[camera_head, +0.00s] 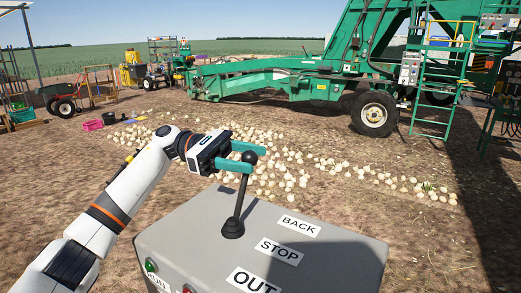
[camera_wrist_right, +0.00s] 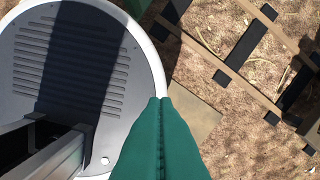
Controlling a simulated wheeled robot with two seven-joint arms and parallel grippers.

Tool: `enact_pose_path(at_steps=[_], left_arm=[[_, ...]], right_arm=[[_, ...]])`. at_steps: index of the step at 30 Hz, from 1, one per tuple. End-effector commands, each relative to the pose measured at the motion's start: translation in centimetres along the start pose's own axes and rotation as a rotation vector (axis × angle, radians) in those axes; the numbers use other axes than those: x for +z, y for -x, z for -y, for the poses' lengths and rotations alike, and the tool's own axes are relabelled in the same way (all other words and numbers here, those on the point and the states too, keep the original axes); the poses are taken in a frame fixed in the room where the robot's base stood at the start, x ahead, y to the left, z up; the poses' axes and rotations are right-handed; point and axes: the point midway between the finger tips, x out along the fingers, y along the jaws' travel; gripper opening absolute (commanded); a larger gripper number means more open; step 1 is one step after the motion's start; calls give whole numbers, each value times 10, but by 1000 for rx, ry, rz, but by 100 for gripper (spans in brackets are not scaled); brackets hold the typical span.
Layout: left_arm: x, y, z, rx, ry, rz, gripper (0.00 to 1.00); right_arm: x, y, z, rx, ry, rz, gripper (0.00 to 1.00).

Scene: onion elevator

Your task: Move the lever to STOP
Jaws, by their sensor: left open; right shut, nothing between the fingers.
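The lever (camera_head: 239,198) is a black stick with a round black knob (camera_head: 249,157), rising from a grey control box (camera_head: 345,258). It leans toward the far side, the BACK end of the labels. The BACK label (camera_head: 300,226) is farthest, the STOP label (camera_head: 279,251) is in the middle and the OUT label (camera_head: 253,281) is nearest. My left gripper (camera_head: 256,160) is open, its teal fingers on either side of the lever at the knob; I cannot tell whether they touch it. My right gripper (camera_wrist_right: 161,103) is shut and empty in the right wrist view.
A green light (camera_head: 151,265) and a RUN label (camera_head: 158,282) are on the box's front. Onions (camera_head: 290,175) lie on the soil behind it. A large green machine (camera_head: 290,77) stands beyond. A wooden pallet-like frame (camera_wrist_right: 245,45) lies on the ground in the right wrist view.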

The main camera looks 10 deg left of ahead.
Motion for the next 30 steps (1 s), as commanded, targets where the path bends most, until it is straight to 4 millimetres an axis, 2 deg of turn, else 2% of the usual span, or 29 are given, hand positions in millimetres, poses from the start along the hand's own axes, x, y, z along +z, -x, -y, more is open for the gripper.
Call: enact_pose_path(at_steps=[1, 6, 17, 27, 30], left_arm=[[-3, -8, 0, 2, 1, 0, 52], [-1, -25, 0, -2, 1, 0, 52], [1, -31, 0, -2, 1, 0, 52], [0, -30, 0, -3, 1, -1, 0], [0, -30, 0, -3, 0, -1, 0]], right_arm=[[-1, 8, 6, -7, 1, -2, 0], [-2, 15, 16, -19, -1, -4, 0], [-1, 15, 9, -12, -5, -4, 0], [0, 15, 0, 0, -6, -2, 0], [0, 14, 1, -2, -5, -3, 0]])
